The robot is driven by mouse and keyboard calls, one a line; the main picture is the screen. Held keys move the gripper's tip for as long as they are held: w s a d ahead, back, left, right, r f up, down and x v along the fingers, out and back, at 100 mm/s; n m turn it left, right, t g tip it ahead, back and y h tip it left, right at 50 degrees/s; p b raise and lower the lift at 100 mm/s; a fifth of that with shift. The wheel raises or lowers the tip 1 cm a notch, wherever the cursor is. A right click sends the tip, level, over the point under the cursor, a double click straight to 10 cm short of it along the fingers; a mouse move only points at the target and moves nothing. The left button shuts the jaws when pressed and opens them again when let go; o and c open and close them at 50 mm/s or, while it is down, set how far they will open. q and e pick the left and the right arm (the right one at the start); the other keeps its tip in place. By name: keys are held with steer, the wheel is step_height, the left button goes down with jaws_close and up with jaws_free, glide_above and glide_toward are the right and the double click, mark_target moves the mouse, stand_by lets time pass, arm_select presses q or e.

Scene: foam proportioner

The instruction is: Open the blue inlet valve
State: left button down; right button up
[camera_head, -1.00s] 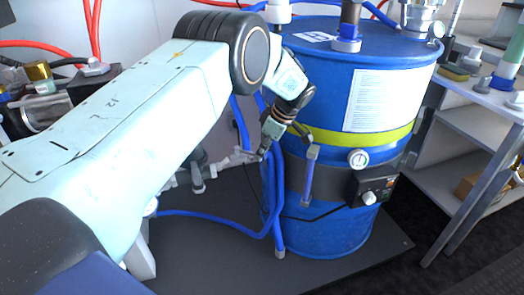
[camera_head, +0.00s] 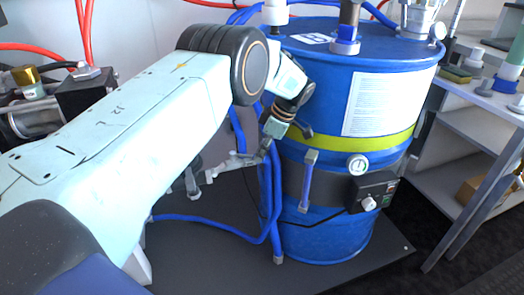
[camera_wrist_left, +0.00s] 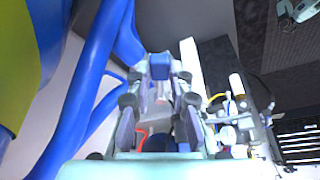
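My left gripper (camera_head: 285,142) reaches down at the left side of the blue drum (camera_head: 330,229), in front of the blue hoses. Its two fingers stand apart, with one toward the drum and one toward the metal pipe fittings (camera_head: 232,163). In the left wrist view the left gripper (camera_wrist_left: 161,105) is open. A blue block-like part (camera_wrist_left: 160,66) shows between and just beyond its fingers; it may be the blue inlet valve's handle. I cannot tell whether the fingers touch it. In the head view the valve handle is not clearly visible. My right gripper is not in view.
Blue hoses (camera_head: 276,205) run down beside the drum; they are close to the gripper in the wrist view (camera_wrist_left: 92,85). A sight tube (camera_head: 308,181), a gauge (camera_head: 358,165) and a control box (camera_head: 374,191) are on the drum's front. A shelf (camera_head: 478,133) stands right.

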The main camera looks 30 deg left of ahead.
arm_select(q)
steer(key=c, duration=1.2)
jaws_free()
steer(key=v, duration=0.7)
steer(key=shift+r, duration=0.2)
steer(key=shift+d, duration=0.1)
steer(key=shift+c, duration=0.4)
